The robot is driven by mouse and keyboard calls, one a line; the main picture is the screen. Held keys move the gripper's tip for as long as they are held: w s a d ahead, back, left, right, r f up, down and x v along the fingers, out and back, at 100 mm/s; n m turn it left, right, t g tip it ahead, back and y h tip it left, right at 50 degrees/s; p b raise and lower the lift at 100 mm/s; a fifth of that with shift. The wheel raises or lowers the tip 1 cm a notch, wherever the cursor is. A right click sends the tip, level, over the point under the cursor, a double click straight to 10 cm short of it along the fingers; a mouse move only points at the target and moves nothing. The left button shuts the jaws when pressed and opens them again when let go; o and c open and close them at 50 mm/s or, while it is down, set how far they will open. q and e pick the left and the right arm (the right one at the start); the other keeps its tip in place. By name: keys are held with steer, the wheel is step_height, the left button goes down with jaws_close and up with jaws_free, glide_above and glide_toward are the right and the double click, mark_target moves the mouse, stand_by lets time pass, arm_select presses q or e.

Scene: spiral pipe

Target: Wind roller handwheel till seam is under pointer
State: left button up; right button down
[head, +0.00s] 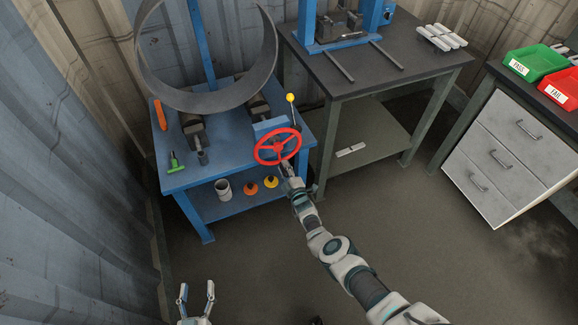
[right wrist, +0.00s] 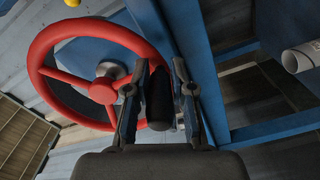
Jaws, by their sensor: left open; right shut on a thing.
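The red roller handwheel (head: 278,147) is on the front right of the blue roller stand (head: 225,150). It fills the upper left of the right wrist view (right wrist: 103,88). My right gripper (head: 287,168) is at the wheel's lower rim. In the right wrist view its fingers (right wrist: 160,78) are shut on the wheel's black handle (right wrist: 160,105), one on each side. A large grey pipe ring (head: 149,80) stands upright on the rollers (head: 196,132). I cannot make out its seam or clearly identify the pointer. My left gripper (head: 196,290) is open and empty at the bottom, away from the stand.
A yellow-knobbed lever (head: 291,98) rises behind the wheel. An orange tool (head: 160,115) and a green-handled tool (head: 175,162) lie on the stand. A white cup (head: 223,189) sits on its lower shelf. A dark bench (head: 375,75) stands to the right. The front floor is clear.

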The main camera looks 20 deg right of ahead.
steer(key=shift+s+a+f+m, duration=0.1)
steer(key=shift+a+f+m, duration=0.15)
steer(key=shift+a+m, duration=0.3)
steer(key=shift+m, duration=0.25)
steer(key=shift+f, duration=0.1)
steer(key=c, duration=1.1)
jaws_free()
steer(key=shift+o, duration=0.5)
